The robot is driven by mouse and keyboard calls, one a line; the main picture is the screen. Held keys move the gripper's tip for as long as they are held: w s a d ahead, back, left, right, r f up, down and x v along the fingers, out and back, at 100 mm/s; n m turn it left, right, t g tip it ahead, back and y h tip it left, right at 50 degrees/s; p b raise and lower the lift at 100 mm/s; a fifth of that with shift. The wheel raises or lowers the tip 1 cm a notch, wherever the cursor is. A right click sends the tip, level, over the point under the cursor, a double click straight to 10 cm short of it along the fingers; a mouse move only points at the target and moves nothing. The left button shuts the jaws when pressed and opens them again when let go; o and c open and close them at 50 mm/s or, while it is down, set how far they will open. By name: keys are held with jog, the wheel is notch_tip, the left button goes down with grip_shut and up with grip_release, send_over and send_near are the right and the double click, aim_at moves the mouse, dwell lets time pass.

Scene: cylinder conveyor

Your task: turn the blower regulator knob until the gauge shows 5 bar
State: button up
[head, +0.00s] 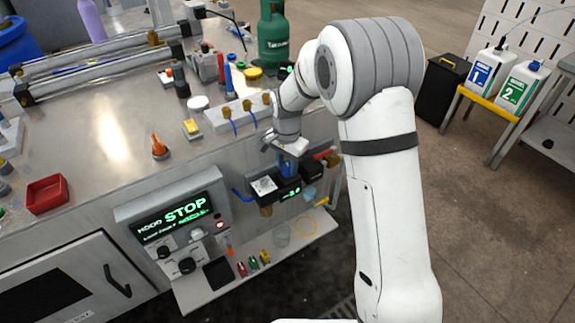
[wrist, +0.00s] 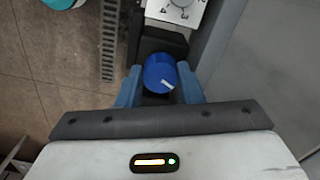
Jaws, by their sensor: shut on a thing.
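The blue regulator knob (wrist: 160,70) shows in the wrist view with a white mark on its lower right side. My gripper (wrist: 158,82) is shut on it, with one blue finger on each side. In the head view my gripper (head: 289,160) reaches down in front of the bench's front face, and its fingers hide most of the knob. A dark unit below it carries a small green digital readout (head: 290,194), too small to read surely. A white plate with printed marks (wrist: 178,10) shows at the top of the wrist view, partly cut off.
A panel reading STOP (head: 180,215) is on the bench front to the left. A low shelf (head: 205,291) below holds small coloured parts and a clear cup. A green gas bottle (head: 273,40) stands behind. Open floor lies right of my arm.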

aim_at(287, 167)
jog(key=shift+m, duration=2.2)
jog(key=shift+w, duration=0.1)
jog(key=o, duration=1)
jog(key=shift+c, duration=0.2)
jog(key=shift+r, duration=3.9)
